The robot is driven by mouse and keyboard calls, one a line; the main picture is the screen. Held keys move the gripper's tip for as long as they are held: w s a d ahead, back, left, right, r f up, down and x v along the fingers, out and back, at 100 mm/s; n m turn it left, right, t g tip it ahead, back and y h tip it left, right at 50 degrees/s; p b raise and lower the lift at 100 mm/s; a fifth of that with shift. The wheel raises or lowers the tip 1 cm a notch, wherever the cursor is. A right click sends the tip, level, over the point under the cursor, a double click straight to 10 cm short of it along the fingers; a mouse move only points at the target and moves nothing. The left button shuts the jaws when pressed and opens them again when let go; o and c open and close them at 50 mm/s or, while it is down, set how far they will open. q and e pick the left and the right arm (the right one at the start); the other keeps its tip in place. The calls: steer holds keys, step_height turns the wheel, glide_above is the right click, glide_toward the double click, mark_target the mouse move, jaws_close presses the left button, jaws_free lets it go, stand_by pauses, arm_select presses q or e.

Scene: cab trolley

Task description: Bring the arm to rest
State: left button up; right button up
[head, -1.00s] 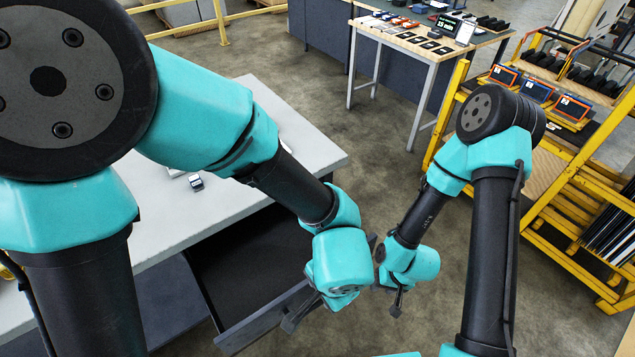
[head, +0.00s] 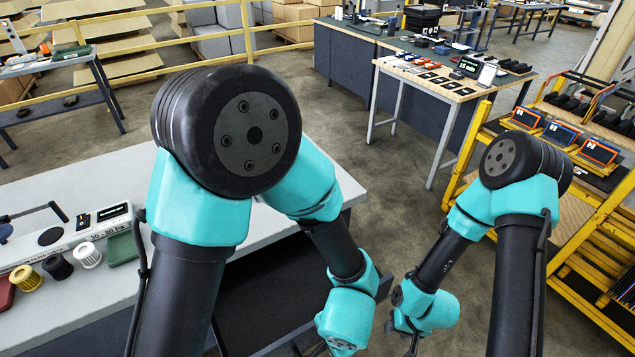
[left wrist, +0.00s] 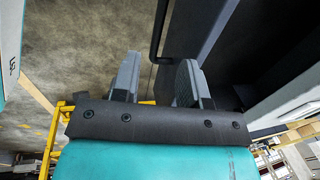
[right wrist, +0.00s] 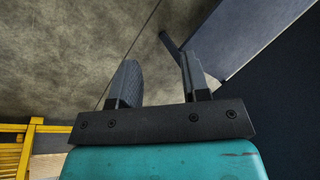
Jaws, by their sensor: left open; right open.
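My left arm reaches over the open drawer (head: 262,300) of the white workbench, its wrist low in the head view; the fingertips are mostly cut off there. In the left wrist view my left gripper (left wrist: 156,76) is open and empty, with a dark bar handle (left wrist: 160,35) beyond its fingers. My right gripper (head: 413,345) hangs low, right of the drawer, close to the left wrist. In the right wrist view its fingers (right wrist: 155,78) are apart and empty over the floor, near a dark handle end (right wrist: 169,42) and a grey panel.
The white workbench top (head: 95,180) holds a pressure gauge unit (head: 75,240) and several small cylinders at left. A yellow trolley (head: 565,230) with orange-framed devices stands at right. A wooden-topped table (head: 425,75) stands behind. Floor between them is clear.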

arm_select(q)
steer(key=shift+w+a+f, duration=0.1)
steer(key=shift+w+f, duration=0.1)
steer(key=shift+f, duration=0.9)
steer(key=shift+r, duration=0.2)
step_height(320, 180, up, 10)
steer(key=s+d, duration=0.1)
steer(key=s, duration=0.1)
steer(key=w+f, duration=0.1)
steer(key=f, duration=0.4)
steer(key=w+a+f, duration=0.1)
steer(key=f, duration=0.5)
steer(key=w+f, duration=0.1)
steer(key=f, duration=0.4)
steer(key=shift+a+f, duration=0.35)
steer(key=shift+w+a, duration=0.15)
steer(key=shift+w, duration=0.2)
steer(key=shift+s+d, duration=0.2)
steer(key=shift+s, duration=0.15)
step_height(320, 180, up, 8)
steer(key=s, duration=0.1)
steer(key=shift+s+d+r, duration=0.2)
steer(key=shift+d+r, duration=0.05)
steer(key=shift+d, duration=0.15)
steer(key=shift+f, duration=0.1)
